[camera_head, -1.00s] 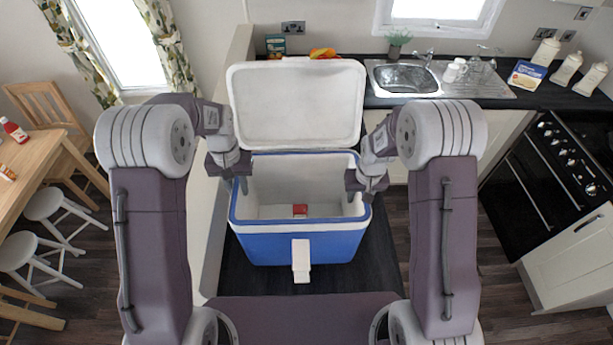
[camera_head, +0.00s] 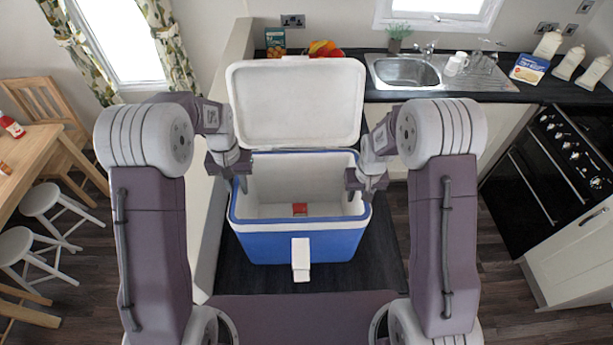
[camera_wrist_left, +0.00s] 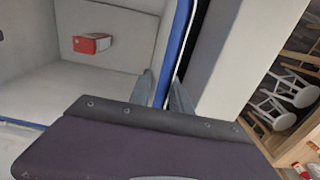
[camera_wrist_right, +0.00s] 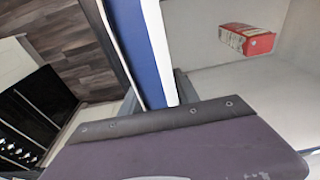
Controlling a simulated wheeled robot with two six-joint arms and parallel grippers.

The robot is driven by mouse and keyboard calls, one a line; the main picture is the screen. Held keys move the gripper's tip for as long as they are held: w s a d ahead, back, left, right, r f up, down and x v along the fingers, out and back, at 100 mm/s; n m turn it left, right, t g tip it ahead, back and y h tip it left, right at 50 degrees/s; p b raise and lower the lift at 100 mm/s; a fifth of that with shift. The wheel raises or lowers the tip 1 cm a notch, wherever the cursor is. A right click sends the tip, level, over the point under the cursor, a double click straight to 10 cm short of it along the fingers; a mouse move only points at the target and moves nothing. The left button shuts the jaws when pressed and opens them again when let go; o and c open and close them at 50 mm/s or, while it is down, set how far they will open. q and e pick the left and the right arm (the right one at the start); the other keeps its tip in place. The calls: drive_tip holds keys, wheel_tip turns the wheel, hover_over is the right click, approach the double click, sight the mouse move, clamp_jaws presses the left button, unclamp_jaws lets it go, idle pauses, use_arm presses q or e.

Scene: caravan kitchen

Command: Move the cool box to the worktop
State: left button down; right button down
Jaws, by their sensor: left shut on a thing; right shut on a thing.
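The cool box (camera_head: 300,247) is blue with a white inside, and its white lid (camera_head: 296,105) stands open at the back. A small red and white carton (camera_head: 299,209) lies on its floor; it also shows in the left wrist view (camera_wrist_left: 92,43) and the right wrist view (camera_wrist_right: 247,40). My left gripper (camera_head: 241,185) is shut on the box's left wall, one finger on each side of the rim (camera_wrist_left: 166,60). My right gripper (camera_head: 352,186) is shut on the right wall, with the rim (camera_wrist_right: 152,50) between its fingers. The dark worktop (camera_head: 378,95) runs along the back.
A black cooker (camera_head: 550,165) stands at right. A table (camera_head: 30,160) and stools (camera_head: 45,200) stand at left.

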use_arm(q)
drive_tip(key=c, duration=1.2)
unclamp_jaws()
drive_tip(key=shift+f, duration=0.15)
use_arm(e)
drive_tip(key=c, duration=0.9)
unclamp_jaws()
drive_tip(key=shift+f, duration=0.2)
use_arm(q)
drive_tip(key=shift+s, duration=0.1)
use_arm(e)
drive_tip(key=shift+s, duration=0.1)
drive_tip(key=shift+r, duration=0.1)
drive_tip(key=r, duration=0.3)
drive_tip(key=s+r, duration=0.1)
drive_tip(key=r, duration=0.7)
drive_tip(key=shift+s+r, duration=0.2)
drive_tip(key=shift+s, duration=0.2)
use_arm(q)
wheel_tip(320, 180, up, 12)
drive_tip(key=shift+r, duration=0.1)
use_arm(e)
drive_tip(key=shift+w+r, duration=0.1)
drive_tip(key=shift+r, duration=0.1)
